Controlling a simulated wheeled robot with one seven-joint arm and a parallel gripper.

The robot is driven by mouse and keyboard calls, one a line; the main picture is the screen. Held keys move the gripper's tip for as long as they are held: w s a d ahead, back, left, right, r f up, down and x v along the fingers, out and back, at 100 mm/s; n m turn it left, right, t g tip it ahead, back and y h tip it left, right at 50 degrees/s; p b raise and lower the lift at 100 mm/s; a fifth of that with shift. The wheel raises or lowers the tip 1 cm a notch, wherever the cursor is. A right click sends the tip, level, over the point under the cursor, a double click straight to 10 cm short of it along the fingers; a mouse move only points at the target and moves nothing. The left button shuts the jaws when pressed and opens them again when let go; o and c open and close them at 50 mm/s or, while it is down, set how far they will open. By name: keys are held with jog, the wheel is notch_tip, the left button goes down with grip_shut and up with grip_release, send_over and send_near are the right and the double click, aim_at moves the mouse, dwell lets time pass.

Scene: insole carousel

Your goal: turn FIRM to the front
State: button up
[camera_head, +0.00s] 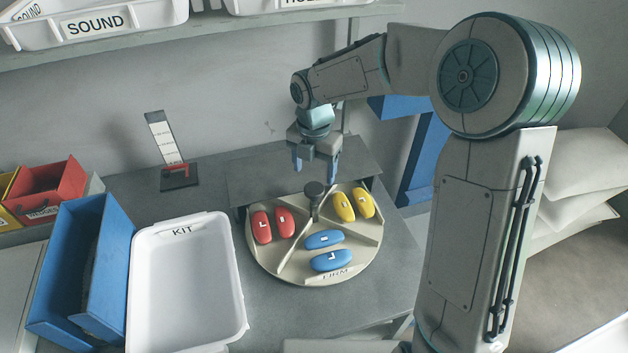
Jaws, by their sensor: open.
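The round beige carousel (268,256) sits on the grey table, split by raised dividers into compartments. Its label FIRM (336,274) is on the near rim, slightly right of the disc's middle, below two blue insoles (330,261). Two red insoles (284,221) lie in the left compartment and two yellow insoles (344,207) in the back right one. A dark knob (314,188) stands on a post near the disc's middle. My gripper (316,168) is open and empty, pointing down, and appears above and behind the knob, apart from it. Labels on other rim parts are not readable.
A white KIT tray (238,328) stands left of the carousel. A blue bin (110,245) and red bin (62,185) are farther left. A small upright gauge (160,135) on a dark base stands behind. A shelf (270,25) with white bins runs above.

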notch_tip(320, 180, up, 8)
dwell(0.7)
